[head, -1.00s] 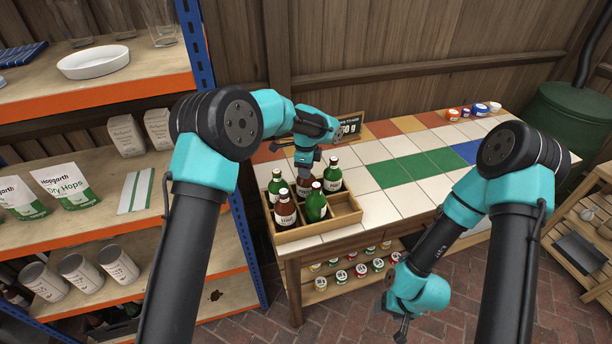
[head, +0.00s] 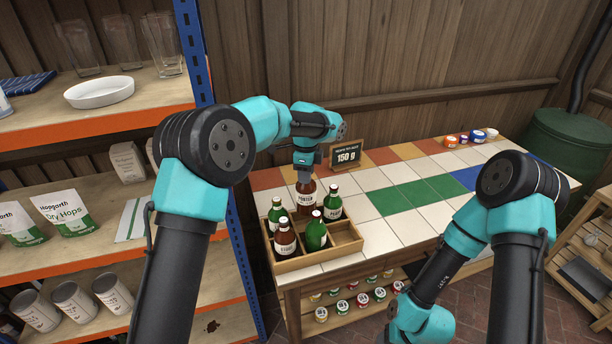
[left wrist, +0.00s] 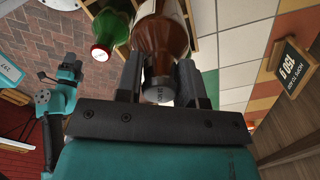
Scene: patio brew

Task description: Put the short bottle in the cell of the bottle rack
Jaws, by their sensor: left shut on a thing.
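A brown bottle with a pale label (head: 306,196) is held upright by its neck in my left gripper (head: 304,172), at the back edge of the bottle rack (head: 291,264). In the left wrist view the fingers (left wrist: 160,85) close on the neck of the brown bottle (left wrist: 170,35), its cap toward the camera. The rack is a wooden box with cells. It holds green bottles (head: 316,236) and another brown bottle (head: 285,241); cells at its right look empty. Whether the held bottle's base clears the rack is hidden. My right gripper's fingers are unclear at the bottom edge.
The rack stands at the left end of a tiled counter (head: 385,204). A small sign reading 150 g (head: 346,156) stands behind it. Small jars (head: 478,136) sit at the far right. Shelves (head: 110,110) rise at the left. The counter's middle is clear.

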